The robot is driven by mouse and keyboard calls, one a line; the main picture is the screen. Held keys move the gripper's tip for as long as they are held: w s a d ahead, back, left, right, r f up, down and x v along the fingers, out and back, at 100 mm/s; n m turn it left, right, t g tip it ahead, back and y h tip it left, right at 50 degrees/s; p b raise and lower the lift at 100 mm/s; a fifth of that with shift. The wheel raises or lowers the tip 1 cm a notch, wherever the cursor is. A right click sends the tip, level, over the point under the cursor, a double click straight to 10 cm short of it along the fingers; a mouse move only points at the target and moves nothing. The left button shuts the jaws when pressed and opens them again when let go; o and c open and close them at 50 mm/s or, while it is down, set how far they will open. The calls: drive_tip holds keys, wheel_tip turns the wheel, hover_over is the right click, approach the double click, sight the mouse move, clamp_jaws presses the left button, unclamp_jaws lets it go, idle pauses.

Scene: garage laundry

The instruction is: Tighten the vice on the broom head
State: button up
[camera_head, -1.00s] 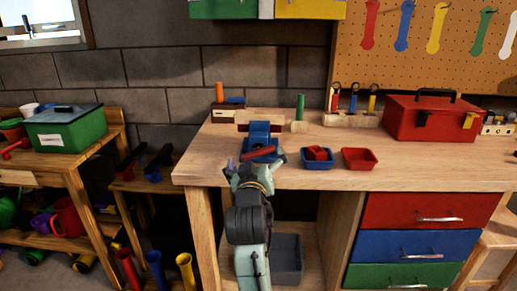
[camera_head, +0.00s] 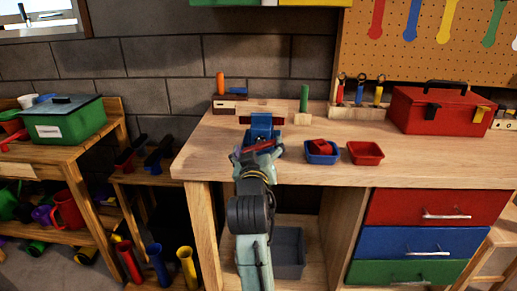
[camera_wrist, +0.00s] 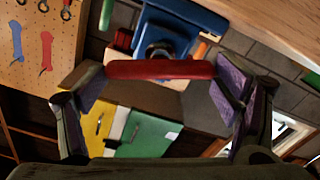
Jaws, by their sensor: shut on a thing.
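The blue vice (camera_head: 262,124) stands at the front edge of the wooden workbench, with its red handle bar (camera_head: 262,146) facing me. In the wrist view the blue vice body (camera_wrist: 178,32) is behind the red bar (camera_wrist: 160,70), which spans most of the space between my fingers. My gripper (camera_head: 258,153) is at the bar, and in the wrist view my gripper (camera_wrist: 160,86) has its purple-padded fingers at the bar's two ends, shut on it. A block across the vice top (camera_head: 279,119) looks like the broom head; the jaws' hold on it is not clear.
A blue tray (camera_head: 322,158) with a red piece and a red tray (camera_head: 366,158) sit right of the vice. A red toolbox (camera_head: 437,110) stands farther right. The workbench top (camera_head: 209,150) left of the vice is bare.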

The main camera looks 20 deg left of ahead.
drive_tip(key=c, duration=0.3)
drive_tip(key=m, duration=0.4)
drive_tip(key=shift+w+p, duration=0.1)
drive_tip(key=shift+p, duration=0.2)
drive_tip(key=shift+c, duration=0.2)
drive_tip(key=o, duration=1.1)
drive_tip(key=shift+d, duration=0.1)
drive_tip(key=shift+v, duration=3.8)
drive_tip(key=shift+r, duration=0.1)
